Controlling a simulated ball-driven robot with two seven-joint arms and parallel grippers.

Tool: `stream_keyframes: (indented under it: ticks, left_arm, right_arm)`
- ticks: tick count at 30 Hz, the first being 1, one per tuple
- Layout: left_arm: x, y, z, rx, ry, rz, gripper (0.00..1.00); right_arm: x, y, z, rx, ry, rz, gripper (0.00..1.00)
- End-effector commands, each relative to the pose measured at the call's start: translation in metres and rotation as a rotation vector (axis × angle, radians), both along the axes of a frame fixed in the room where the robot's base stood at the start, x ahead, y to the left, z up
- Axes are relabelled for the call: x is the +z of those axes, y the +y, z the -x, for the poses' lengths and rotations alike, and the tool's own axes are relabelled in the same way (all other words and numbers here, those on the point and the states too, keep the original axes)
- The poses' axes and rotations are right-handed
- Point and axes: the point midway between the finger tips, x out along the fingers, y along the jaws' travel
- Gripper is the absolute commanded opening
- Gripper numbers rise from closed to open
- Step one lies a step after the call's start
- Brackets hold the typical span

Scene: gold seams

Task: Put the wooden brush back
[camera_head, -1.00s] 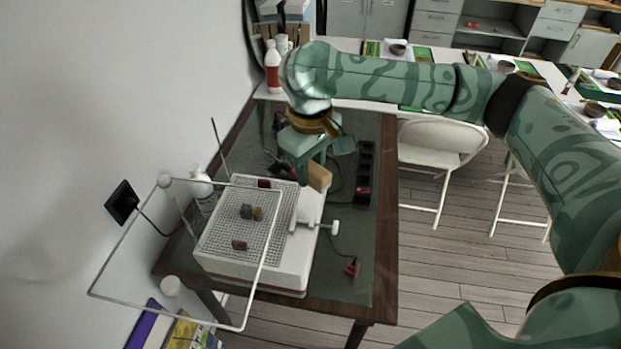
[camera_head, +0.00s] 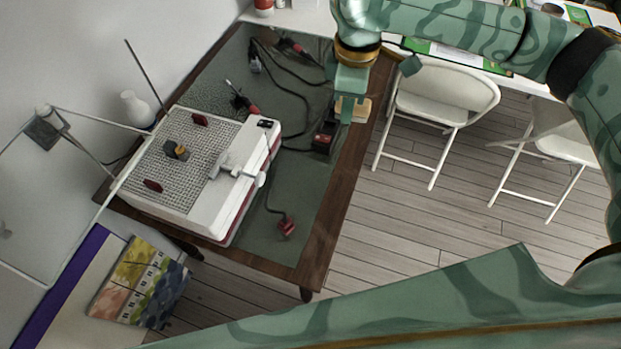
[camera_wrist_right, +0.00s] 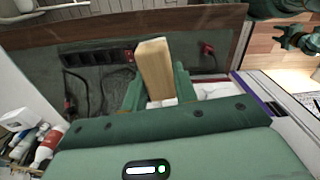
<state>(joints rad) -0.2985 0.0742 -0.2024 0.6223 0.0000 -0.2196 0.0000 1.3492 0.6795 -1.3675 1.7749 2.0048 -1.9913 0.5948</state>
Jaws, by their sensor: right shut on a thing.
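The wooden brush (camera_head: 353,109) is a pale wooden block held in my right gripper (camera_head: 350,105), above the right part of the worktable (camera_head: 327,222). In the right wrist view the brush (camera_wrist_right: 154,68) stands out between the two green fingers of my right gripper (camera_wrist_right: 157,85), which are shut on it. Whether the brush touches the table is hard to tell. My left gripper is not in view.
A white machine (camera_head: 213,210) with a grid top stands on the table's left. A black power strip (camera_head: 325,136) and cables lie close to the brush. A red plug (camera_head: 287,226) lies nearer. White folding chairs (camera_head: 440,92) stand to the right.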

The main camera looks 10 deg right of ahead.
Motion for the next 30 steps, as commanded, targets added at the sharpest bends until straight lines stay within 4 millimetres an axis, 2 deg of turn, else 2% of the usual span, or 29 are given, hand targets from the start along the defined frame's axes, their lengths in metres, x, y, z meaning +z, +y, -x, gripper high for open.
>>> stream_keyframes:
  ticks: [1, 6, 12, 18, 21, 24, 26, 30]
  left_arm:
    - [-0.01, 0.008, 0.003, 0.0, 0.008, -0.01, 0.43]
    - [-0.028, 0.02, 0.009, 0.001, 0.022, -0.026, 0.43]
    - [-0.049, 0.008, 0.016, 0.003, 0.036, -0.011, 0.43]
    - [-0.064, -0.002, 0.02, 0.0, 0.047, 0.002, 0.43]
    - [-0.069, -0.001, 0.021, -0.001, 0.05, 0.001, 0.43]
    - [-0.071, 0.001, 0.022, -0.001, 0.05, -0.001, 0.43]
    - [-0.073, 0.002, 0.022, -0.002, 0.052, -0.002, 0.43]
    - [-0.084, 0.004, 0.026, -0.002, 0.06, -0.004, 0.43]
  right_arm:
    - [-0.019, 0.006, -0.004, 0.165, 0.005, 0.0, 0.07]
    - [-0.063, 0.023, -0.016, 0.815, 0.0, 0.008, 0.07]
    - [-0.117, 0.044, -0.025, 1.576, -0.001, 0.016, 0.07]
    - [-0.159, 0.061, -0.029, 2.205, -0.002, 0.018, 0.07]
    - [-0.172, 0.067, -0.03, 2.411, -0.002, 0.018, 0.07]
    - [-0.179, 0.07, -0.03, 2.537, -0.001, 0.018, 0.07]
    - [-0.185, 0.07, -0.03, 2.576, -0.001, 0.017, 0.07]
    - [-0.208, 0.071, -0.03, 2.603, -0.002, 0.014, 0.07]
